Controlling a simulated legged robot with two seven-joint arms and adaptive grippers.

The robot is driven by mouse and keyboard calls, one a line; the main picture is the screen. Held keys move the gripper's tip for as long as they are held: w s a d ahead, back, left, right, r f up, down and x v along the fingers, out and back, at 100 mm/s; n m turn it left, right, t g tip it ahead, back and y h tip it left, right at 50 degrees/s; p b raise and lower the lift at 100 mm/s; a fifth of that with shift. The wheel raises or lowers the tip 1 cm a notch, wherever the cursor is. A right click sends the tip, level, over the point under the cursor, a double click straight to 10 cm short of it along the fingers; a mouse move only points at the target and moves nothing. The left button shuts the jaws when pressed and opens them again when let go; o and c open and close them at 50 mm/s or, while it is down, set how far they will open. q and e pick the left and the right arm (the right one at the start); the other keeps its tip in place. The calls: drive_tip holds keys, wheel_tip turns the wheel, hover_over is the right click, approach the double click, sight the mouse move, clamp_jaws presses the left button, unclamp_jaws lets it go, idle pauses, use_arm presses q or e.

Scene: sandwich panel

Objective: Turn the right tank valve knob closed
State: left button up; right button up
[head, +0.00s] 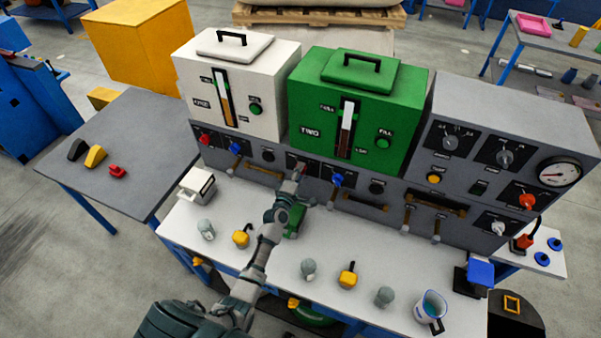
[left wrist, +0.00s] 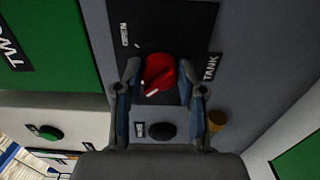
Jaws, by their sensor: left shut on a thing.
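The right tank is green, labelled TWO (head: 376,105), and stands on the grey panel. Its red valve knob (head: 302,168) is on the panel front below the tank's left part, mostly covered by my gripper in the head view. In the left wrist view the red knob (left wrist: 160,72) sits between my fingers, beside a TANK label. A white mark on it points to the lower left of that picture. My left gripper (head: 296,181) is shut on this knob, one finger on each side. My right gripper is out of view.
A blue knob (head: 337,180) is just right of the red knob. The white tank (head: 250,70) stands to the left. Brown handles (head: 358,203) jut from the panel. A green thing (head: 294,220) lies beneath my arm. Grey and yellow pieces and a cup (head: 431,308) stand on the bench.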

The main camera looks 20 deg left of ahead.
use_arm(q)
drive_tip(key=shift+a+r, duration=0.1)
drive_tip(key=shift+a, duration=0.05)
drive_tip(key=o, duration=1.1)
drive_tip(key=shift+o, duration=0.2)
drive_tip(key=shift+w, duration=0.1)
drive_tip(key=shift+f, duration=0.2)
drive_tip(key=s, duration=1.2)
drive_tip(key=shift+d, duration=0.25)
